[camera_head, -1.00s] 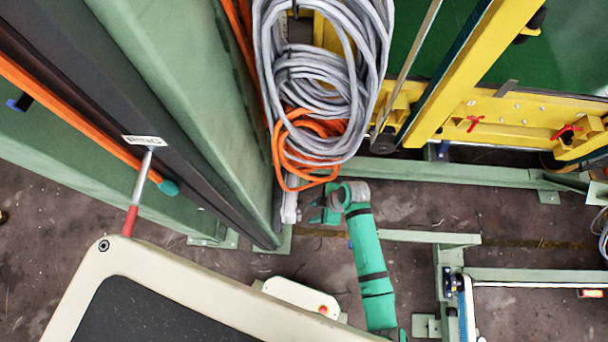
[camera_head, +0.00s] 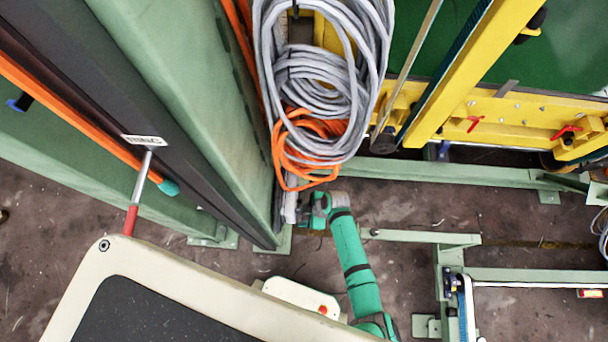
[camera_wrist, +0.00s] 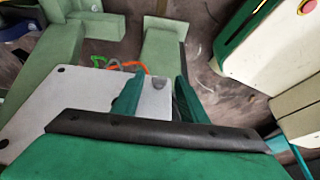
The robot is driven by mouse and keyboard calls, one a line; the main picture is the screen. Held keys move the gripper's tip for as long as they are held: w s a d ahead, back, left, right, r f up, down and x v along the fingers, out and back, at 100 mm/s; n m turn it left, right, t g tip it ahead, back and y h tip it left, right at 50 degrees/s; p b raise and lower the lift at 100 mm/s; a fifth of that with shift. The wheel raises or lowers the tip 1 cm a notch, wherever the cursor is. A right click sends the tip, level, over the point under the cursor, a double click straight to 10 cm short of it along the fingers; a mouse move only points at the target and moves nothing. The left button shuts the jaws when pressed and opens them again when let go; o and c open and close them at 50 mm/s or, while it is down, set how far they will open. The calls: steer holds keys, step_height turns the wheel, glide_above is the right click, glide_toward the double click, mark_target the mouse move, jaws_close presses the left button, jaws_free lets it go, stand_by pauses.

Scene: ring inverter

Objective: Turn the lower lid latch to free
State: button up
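My gripper (camera_head: 304,211) is low beside the foot of the tall green column in the head view. Its tips are close to a narrow pale grey part (camera_head: 289,208) there; contact cannot be told. In the wrist view the two teal fingers of my gripper (camera_wrist: 157,97) stand apart. Between them show a pale grey plate (camera_wrist: 75,105) and a small dark grey nub (camera_wrist: 159,82) near its edge. Small green (camera_wrist: 99,61) and orange (camera_wrist: 130,66) pieces lie beyond the fingertips. I cannot tell for certain which part is the lower lid latch.
Coiled grey cable (camera_head: 320,75) and orange cable (camera_head: 300,155) hang just above my gripper. The green column (camera_head: 190,90) rises on the left. A green floor rail (camera_head: 450,174) and a low green frame (camera_head: 430,237) stand to the right. Bare floor lies between them.

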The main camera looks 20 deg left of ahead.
jaws_close()
steer(key=shift+w+a+g, duration=0.15)
steer(key=shift+w+g, duration=0.1)
steer(key=shift+g, duration=0.55)
steer(key=shift+w+f+m+g+h, duration=0.15)
steer(key=shift+m+g+h, duration=0.1)
steer(key=shift+g, duration=0.3)
steer(key=shift+w+r+m+g+h, duration=0.15)
steer(key=shift+g+h, duration=0.1)
steer(key=shift+g, duration=0.3)
steer(key=shift+w+f+g, duration=0.15)
steer(key=shift+g, duration=0.35)
steer(key=shift+w+a+f+m+g+h, duration=0.1)
steer(key=shift+w+m+g+h, duration=0.1)
steer(key=shift+g, duration=0.45)
steer(key=shift+w+f+m+g+h, duration=0.1)
steer(key=shift+f+m+g, duration=0.1)
steer(key=shift+g, duration=0.4)
steer(key=shift+w+a+f+m+g+h, duration=0.1)
steer(key=shift+m+g, duration=0.1)
steer(key=shift+g, duration=0.45)
